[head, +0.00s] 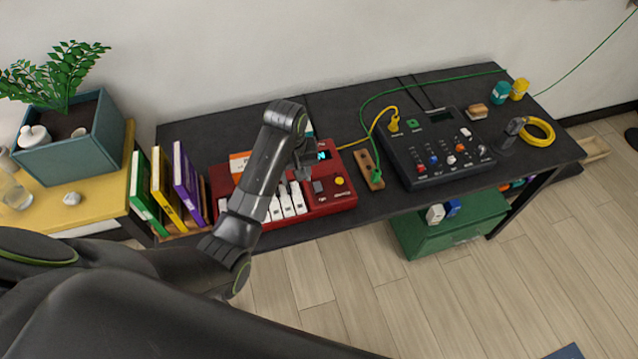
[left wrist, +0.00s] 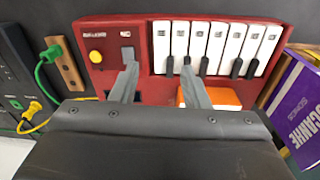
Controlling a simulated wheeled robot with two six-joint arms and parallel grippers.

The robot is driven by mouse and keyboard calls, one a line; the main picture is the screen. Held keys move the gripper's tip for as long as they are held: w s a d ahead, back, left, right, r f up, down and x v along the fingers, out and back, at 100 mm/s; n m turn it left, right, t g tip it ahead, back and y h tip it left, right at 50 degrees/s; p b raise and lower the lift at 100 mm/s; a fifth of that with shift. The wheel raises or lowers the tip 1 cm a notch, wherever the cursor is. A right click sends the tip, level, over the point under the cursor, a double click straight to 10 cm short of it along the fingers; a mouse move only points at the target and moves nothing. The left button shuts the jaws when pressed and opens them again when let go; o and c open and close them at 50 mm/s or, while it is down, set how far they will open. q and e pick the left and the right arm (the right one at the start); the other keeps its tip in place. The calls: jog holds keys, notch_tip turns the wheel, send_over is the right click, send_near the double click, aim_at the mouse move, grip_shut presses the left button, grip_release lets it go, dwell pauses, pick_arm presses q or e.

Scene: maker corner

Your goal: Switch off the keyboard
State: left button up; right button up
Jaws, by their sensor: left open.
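The keyboard is a red box (head: 335,196) with white and black keys on the dark bench, and it fills the top of the left wrist view (left wrist: 150,92). A small display (head: 323,155) at its back glows cyan. A grey switch (head: 318,187) and a yellow knob (head: 340,181) sit right of the keys. In the left wrist view, the switch (left wrist: 127,50) and yellow knob (left wrist: 96,56) lie left of the keys. My left gripper (left wrist: 159,70) is open above the keyboard, one fingertip by the switch, the other over the keys; contact is unclear. My right gripper is not in view.
A wooden strip (head: 362,164) with a green plug stands right of the keyboard, then a dark mixer (head: 440,150) with yellow and green cables. Upright books (head: 187,180) stand close on the left. An orange and white block (left wrist: 225,98) is at the keyboard's back.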

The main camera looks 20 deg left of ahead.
pick_arm(q)
notch_tip(320, 180, up, 6)
jog(key=n, duration=0.1)
send_over(319, 190)
jog(key=shift+g, duration=0.4)
notch_tip(319, 190, down, 17)
jog(key=b, duration=0.3)
jog(key=shift+f, duration=0.1)
jog(key=shift+c, duration=0.4)
